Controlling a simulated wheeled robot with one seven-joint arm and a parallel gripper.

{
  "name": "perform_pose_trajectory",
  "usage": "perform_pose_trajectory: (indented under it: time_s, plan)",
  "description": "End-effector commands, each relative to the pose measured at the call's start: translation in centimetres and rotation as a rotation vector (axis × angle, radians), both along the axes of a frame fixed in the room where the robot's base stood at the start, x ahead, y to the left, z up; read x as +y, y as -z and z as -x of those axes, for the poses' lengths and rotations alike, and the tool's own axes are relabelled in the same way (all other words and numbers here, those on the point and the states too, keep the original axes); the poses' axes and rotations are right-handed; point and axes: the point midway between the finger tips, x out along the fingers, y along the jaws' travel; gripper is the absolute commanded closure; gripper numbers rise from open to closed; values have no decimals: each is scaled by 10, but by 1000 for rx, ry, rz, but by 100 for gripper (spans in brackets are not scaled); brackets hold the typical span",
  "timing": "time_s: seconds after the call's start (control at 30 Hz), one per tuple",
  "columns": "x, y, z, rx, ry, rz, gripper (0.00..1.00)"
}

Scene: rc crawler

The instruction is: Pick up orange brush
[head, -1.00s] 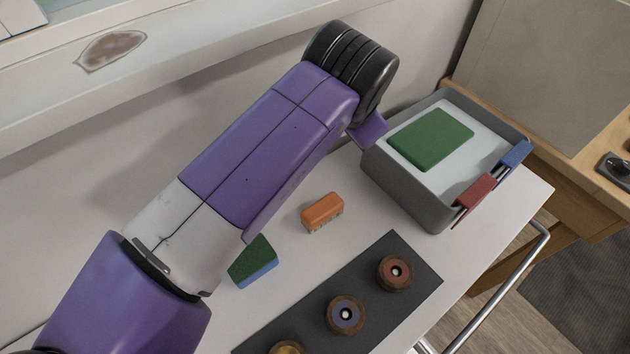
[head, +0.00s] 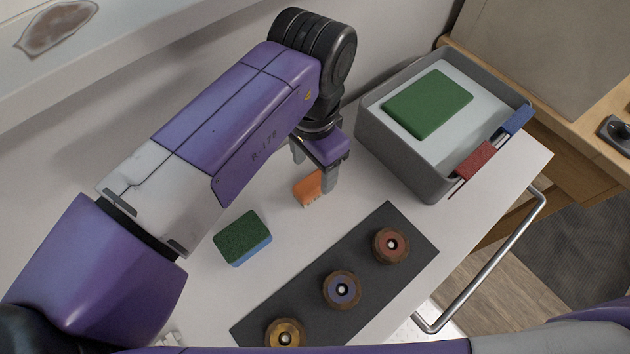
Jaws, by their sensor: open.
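The orange brush (head: 306,188) lies on the white table top, bristles toward the front, in the middle of the head view. My gripper (head: 314,180) points down over it, with its fingers apart. One finger covers the right end of the brush and the other shows behind its upper left. The brush rests on the table; I cannot tell whether a finger touches it.
A green and blue sponge (head: 242,238) lies left of the brush. A dark mat (head: 318,316) with three round knobs lies in front. A grey bin (head: 408,170) holding a green pad (head: 428,103) stands to the right. A metal rail (head: 490,262) runs along the table's edge.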

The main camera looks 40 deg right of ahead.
Motion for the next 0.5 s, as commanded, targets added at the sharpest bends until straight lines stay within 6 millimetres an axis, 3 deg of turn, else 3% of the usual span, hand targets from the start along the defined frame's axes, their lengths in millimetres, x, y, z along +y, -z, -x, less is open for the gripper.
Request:
perform_pose_trajectory:
  time_s: [0.3, 0.5]
  plan:
    - [-2, 41, 3, 1, 0, 1, 38]
    - [-3, 54, 3, -1, 1, 1, 38]
